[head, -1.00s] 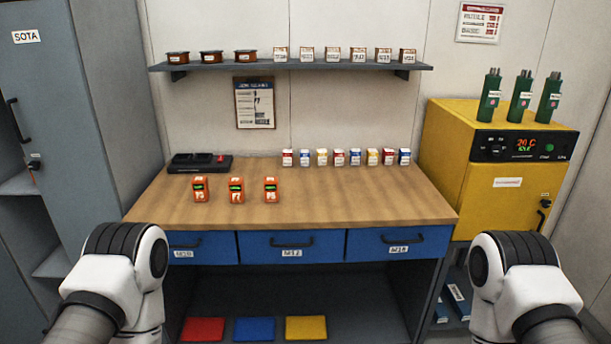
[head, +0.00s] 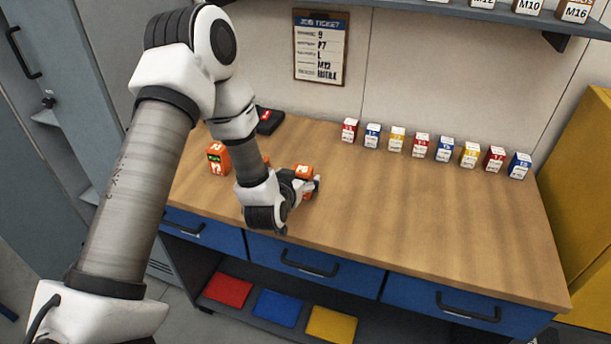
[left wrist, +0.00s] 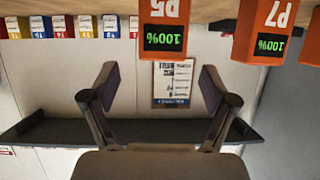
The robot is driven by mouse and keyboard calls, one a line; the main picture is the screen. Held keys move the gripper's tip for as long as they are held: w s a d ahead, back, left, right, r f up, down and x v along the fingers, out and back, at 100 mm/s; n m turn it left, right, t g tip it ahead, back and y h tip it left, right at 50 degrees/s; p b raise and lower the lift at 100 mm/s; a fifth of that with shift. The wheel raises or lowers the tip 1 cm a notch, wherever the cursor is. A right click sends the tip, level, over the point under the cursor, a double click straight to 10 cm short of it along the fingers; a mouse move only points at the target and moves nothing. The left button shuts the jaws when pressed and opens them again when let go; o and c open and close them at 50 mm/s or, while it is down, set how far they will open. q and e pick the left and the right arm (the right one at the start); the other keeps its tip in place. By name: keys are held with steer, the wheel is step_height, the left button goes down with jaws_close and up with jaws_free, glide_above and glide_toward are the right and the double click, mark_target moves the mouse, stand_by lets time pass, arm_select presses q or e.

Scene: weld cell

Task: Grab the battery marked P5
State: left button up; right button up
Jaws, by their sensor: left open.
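The orange battery marked P5 (left wrist: 163,30) hangs upside down in the left wrist view, with a green 100% display, centred between and beyond my open fingers. In the head view it is the rightmost orange battery (head: 304,170), partly hidden by my left gripper (head: 308,188). My left gripper also shows in the left wrist view (left wrist: 158,80), open with nothing between its fingers. The battery marked P7 (left wrist: 265,30) stands beside P5; in the head view my arm mostly hides it. My right gripper is not in view.
A third orange battery (head: 217,158) stands at the left. A black device (head: 268,120) lies behind my arm. Several small coloured boxes (head: 445,149) line the back of the wooden bench (head: 430,220). The bench's right part is clear. A job ticket (head: 321,48) hangs on the wall.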

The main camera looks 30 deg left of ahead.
mark_target(300, 174)
arm_select(q)
steer(key=x, duration=0.2)
steer(key=p+x, duration=0.1)
steer(key=x, duration=0.1)
steer(key=p+x, duration=0.1)
steer(key=x, duration=0.1)
steer(key=shift+a+f, duration=0.2)
steer(key=shift+f, duration=0.15)
steer(key=shift+s+d+r, duration=0.1)
steer(key=shift+s, duration=0.05)
steer(key=shift+s+r, duration=0.1)
steer(key=c, duration=1.5)
steer(key=shift+c, duration=0.2)
steer(key=shift+r, duration=0.1)
